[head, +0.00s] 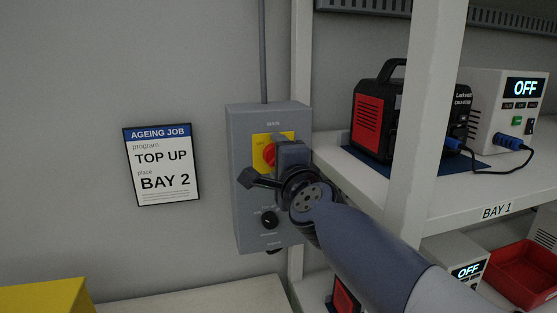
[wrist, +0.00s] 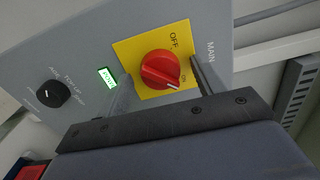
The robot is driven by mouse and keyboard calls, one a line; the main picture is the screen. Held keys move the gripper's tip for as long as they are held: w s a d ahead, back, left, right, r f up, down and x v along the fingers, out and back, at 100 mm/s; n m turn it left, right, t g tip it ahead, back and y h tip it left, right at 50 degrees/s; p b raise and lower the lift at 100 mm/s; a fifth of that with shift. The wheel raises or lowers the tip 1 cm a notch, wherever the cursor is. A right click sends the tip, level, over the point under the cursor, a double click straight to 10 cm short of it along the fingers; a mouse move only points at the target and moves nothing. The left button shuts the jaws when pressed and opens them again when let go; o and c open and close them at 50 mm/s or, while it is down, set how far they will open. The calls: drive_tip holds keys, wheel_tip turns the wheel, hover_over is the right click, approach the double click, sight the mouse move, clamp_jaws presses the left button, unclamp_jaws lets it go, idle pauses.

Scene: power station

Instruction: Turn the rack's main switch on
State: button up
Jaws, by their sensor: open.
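The main switch is a red rotary knob (wrist: 160,69) on a yellow plate marked OFF and ON, below the word MAIN. The white mark on its handle points toward the ON label. The knob also shows in the head view (head: 269,155), partly behind my gripper (head: 284,150). My gripper is open right at the switch. In the wrist view one dark finger stands beside the knob on the MAIN side; I cannot tell whether it touches. The grey switch box (head: 240,180) is on the wall left of the rack. A small green display (wrist: 107,77) on it is lit.
A black selector knob (head: 269,219) sits lower on the box. A notice (head: 161,165) reading TOP UP, BAY 2 hangs to the left. The rack post (head: 417,130) and BAY 1 shelf (head: 450,210) are close on the right. A power supply (head: 503,110) there reads OFF.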

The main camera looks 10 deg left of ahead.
drive_tip(key=p+v, duration=0.2)
drive_tip(key=v, duration=0.9)
drive_tip(key=shift+p, duration=0.3)
drive_tip(key=shift+w+a, duration=0.1)
drive_tip(key=shift+w, duration=0.05)
drive_tip(key=b+x, duration=0.2)
drive_tip(key=x, duration=0.8)
drive_tip(key=shift+w+b, duration=0.3)
drive_tip(key=shift+s, duration=0.1)
